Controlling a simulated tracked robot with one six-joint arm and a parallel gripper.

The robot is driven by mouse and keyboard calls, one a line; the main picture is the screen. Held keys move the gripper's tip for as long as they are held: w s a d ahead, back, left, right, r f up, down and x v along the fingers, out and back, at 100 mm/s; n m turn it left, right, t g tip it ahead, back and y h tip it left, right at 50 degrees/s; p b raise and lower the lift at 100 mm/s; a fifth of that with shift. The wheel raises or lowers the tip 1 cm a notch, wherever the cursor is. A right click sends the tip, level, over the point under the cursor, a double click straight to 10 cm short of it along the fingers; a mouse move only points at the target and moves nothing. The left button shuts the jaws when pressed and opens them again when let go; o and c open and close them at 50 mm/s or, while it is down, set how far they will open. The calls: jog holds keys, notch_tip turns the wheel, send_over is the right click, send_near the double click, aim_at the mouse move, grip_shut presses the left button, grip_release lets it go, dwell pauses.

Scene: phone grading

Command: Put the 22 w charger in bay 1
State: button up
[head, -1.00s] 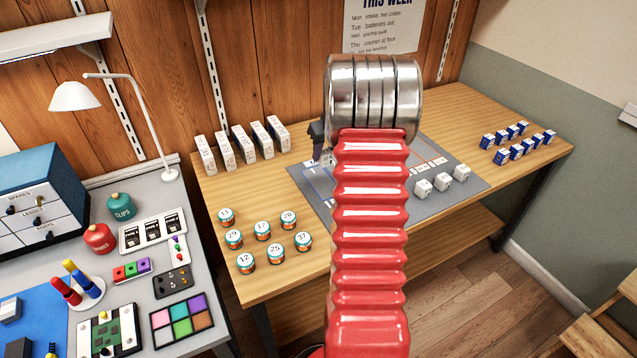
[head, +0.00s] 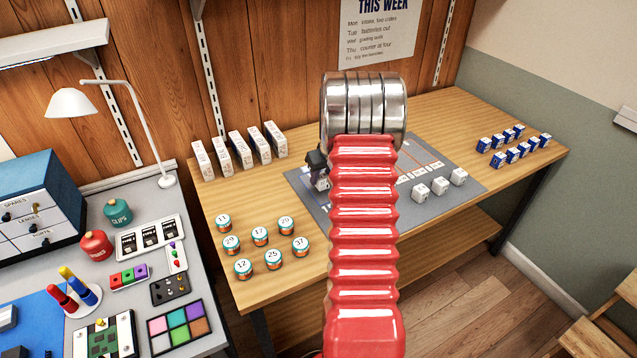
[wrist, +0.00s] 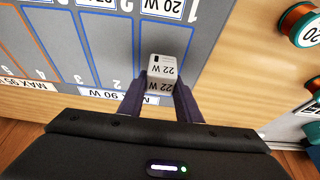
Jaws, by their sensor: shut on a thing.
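The 22 W charger, a small white block (wrist: 165,68), shows in the wrist view with "22 W" on it, upside down. My gripper (wrist: 160,92) is shut on it, with dark fingers on both sides. The charger is over the strip by the printed 1 on the grey mat (wrist: 215,8), right of the strip marked 2. I cannot tell if it touches the mat. In the head view my gripper (head: 316,160) shows as a small dark shape at the mat's left part, with the charger (head: 321,181) below it. My red arm hides much of the mat.
Three white blocks (head: 440,186) stand at the mat's front right. Several numbered tins (head: 260,237) stand at front left, close to the mat in the wrist view (wrist: 300,25). Upright white boxes (head: 238,150) stand behind left, blue-white boxes (head: 512,145) at far right.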

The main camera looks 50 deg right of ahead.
jog(key=shift+f, duration=1)
jog(key=o, duration=1.1)
jog(key=shift+f, duration=0.1)
jog(key=v, duration=1.2)
